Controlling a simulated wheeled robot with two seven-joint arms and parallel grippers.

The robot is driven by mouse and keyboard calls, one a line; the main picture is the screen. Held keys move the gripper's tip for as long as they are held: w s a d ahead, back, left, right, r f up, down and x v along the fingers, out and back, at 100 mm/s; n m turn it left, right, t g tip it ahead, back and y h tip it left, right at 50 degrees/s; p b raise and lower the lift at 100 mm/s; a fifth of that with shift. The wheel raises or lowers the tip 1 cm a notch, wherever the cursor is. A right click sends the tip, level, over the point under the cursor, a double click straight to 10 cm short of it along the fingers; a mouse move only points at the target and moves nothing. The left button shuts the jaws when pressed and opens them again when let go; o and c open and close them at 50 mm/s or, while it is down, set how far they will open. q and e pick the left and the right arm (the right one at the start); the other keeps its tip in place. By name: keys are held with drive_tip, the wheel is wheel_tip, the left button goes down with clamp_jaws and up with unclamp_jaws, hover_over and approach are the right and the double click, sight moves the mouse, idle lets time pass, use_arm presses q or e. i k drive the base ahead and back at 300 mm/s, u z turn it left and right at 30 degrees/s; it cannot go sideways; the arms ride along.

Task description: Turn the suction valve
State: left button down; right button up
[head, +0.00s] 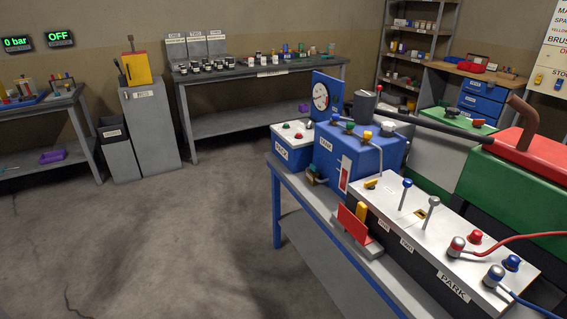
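No label that I can read names the suction valve, so I cannot tell which fitting it is. A blue tank box (362,160) stands on the blue-framed bench at the right. A small fitting with a greenish part (316,174) sits low at its left side. A yellow-topped fitting (367,137) stands on its top, near a blue knob and other small fittings. A dark cylinder (364,104) with a long dark pipe (437,125) rises behind it. A round gauge (321,96) is mounted on a blue panel. Neither of my grippers is in view.
A white-topped box (425,215) with levers, plugs and cables fills the bench front. A green machine with a red top (525,150) stands at right. Benches and a grey cabinet (149,125) line the back wall. The grey floor (170,240) at left is clear. Displays read "0 bar" and "OFF".

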sight(313, 170)
drive_tip(key=u, duration=0.85)
drive_tip(key=i, duration=2.95)
drive_tip(key=z, duration=1.3)
